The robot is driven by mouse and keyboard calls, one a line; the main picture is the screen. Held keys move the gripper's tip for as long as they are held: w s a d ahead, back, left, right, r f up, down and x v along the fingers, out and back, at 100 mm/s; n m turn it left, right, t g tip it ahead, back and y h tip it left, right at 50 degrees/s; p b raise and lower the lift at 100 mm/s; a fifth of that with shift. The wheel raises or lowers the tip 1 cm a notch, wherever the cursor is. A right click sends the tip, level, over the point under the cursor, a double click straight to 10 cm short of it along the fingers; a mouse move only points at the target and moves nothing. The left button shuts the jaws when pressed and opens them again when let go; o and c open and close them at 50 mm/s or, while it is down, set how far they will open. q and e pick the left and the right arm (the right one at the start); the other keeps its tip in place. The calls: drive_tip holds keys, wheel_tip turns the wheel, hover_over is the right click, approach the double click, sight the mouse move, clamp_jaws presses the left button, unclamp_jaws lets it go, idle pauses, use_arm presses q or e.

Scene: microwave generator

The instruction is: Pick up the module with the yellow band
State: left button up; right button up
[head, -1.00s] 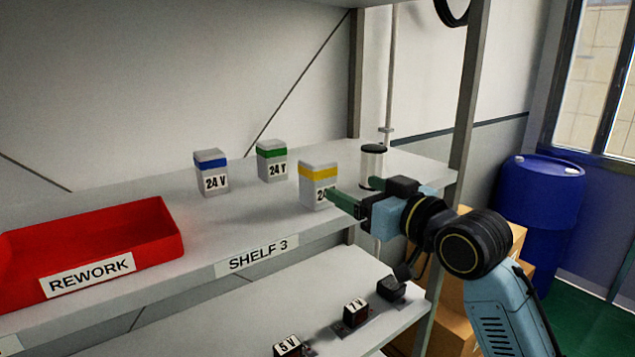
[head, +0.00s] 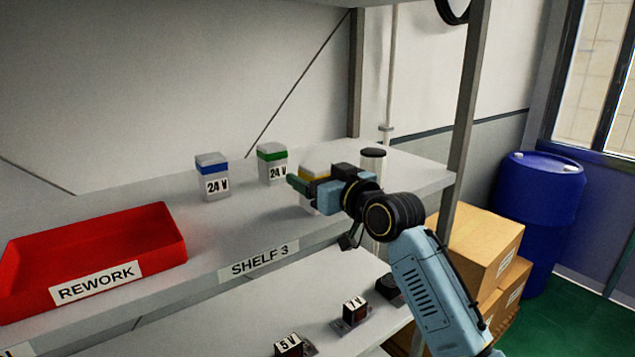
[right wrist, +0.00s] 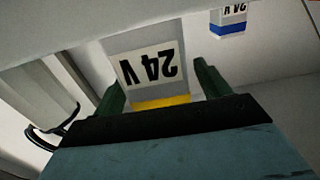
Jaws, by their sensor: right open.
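The module with the yellow band (head: 314,168) stands on the shelf, mostly hidden behind my right gripper in the head view. In the right wrist view this module (right wrist: 150,66) appears upside down, with its 24 V label and yellow band. My right gripper (head: 299,184) is open. In the right wrist view its green fingers stand on either side of the module; I cannot tell whether they touch it. My left gripper is not in view.
A blue-banded module (head: 212,177) and a green-banded module (head: 272,163) stand to the left on the shelf (head: 235,225). A clear cylinder with a dark cap (head: 372,154) stands behind my gripper. A red REWORK bin (head: 95,258) is at far left. Small modules (head: 354,312) sit on the lower shelf.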

drive_tip(key=shift+x, duration=0.85)
drive_tip(key=shift+r, duration=0.1)
drive_tip(key=c, duration=1.2)
